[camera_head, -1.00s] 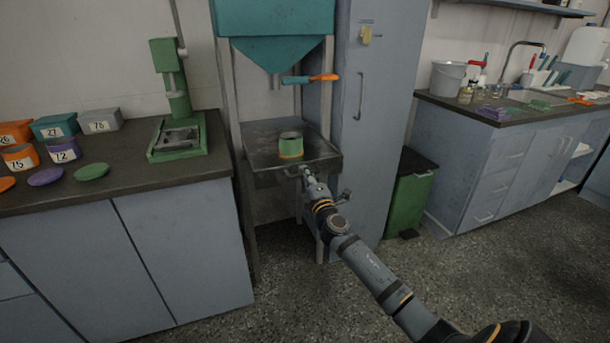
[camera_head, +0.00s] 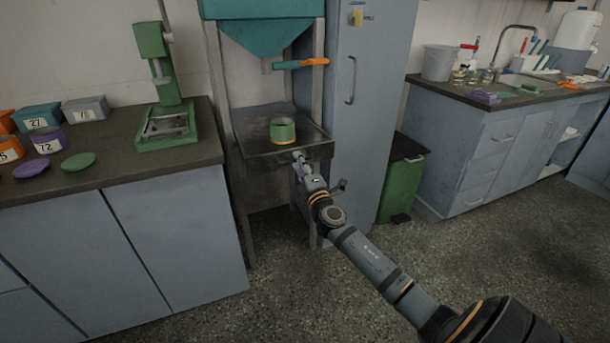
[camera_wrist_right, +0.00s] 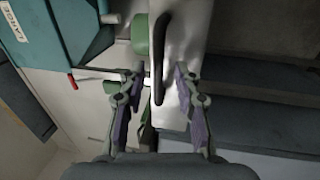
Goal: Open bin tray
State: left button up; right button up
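The bin tray (camera_head: 255,146) is a dark metal tray under the teal hopper, with a green and orange round container (camera_head: 283,131) on it. My right gripper (camera_head: 299,157) is at the tray's front edge. The right wrist view shows the tray's pale front face with a dark curved handle (camera_wrist_right: 161,50). There, my right gripper (camera_wrist_right: 158,82) is open, with one finger on each side of the handle's lower end. I cannot tell whether they touch it. My left gripper is out of view.
The teal hopper (camera_head: 265,28) with an orange-handled valve (camera_head: 314,62) hangs above. A grey cabinet (camera_head: 368,110) and a green bin (camera_head: 402,180) stand right of the tray. A dark counter (camera_head: 105,175) is at left. The floor in front is clear.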

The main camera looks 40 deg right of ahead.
jog(key=v, duration=1)
